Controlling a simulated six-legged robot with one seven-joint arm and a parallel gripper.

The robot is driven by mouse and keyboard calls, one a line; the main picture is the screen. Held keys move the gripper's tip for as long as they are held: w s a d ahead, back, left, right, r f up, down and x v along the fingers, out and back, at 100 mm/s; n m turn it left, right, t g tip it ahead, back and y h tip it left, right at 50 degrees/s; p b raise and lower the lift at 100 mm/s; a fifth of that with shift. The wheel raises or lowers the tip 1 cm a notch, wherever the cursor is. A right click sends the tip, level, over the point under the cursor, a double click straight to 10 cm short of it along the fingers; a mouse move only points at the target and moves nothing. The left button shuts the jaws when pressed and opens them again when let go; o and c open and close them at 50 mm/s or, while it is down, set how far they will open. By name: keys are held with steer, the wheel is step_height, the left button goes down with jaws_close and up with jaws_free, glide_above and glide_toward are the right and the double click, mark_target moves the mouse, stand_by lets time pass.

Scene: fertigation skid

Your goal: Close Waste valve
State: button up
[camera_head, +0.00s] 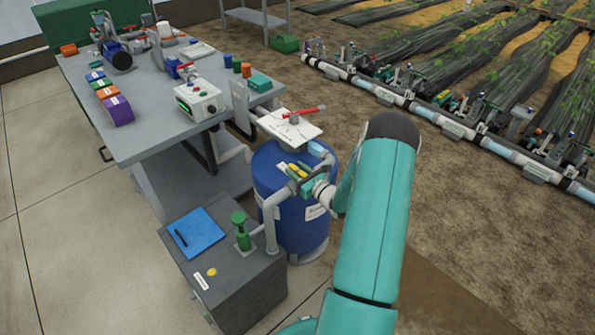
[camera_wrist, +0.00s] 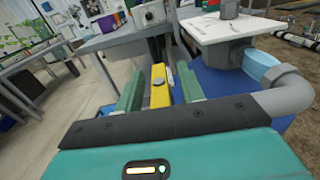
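My gripper (camera_head: 299,172) is at the top of the blue drum (camera_head: 302,234), at the end of my teal arm. In the wrist view its two green fingers (camera_wrist: 160,92) stand on either side of a yellow handle (camera_wrist: 159,86) with a grey round boss. Narrow gaps show between the handle and the fingers, so the gripper looks open around it. In the head view the yellow handle (camera_head: 293,168) shows only partly. No readable label marks it as the Waste valve. Its pipe connection is hidden by my gripper.
A white plate with a red lever (camera_head: 303,112) stands just behind my gripper. Grey pipe (camera_wrist: 285,92) bends close on the right. A cluttered workbench (camera_head: 150,140) is left; open soil lies right.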

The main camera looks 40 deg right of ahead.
steer(key=s, duration=1.3)
steer(key=shift+s, duration=0.4)
stand_by(0.6)
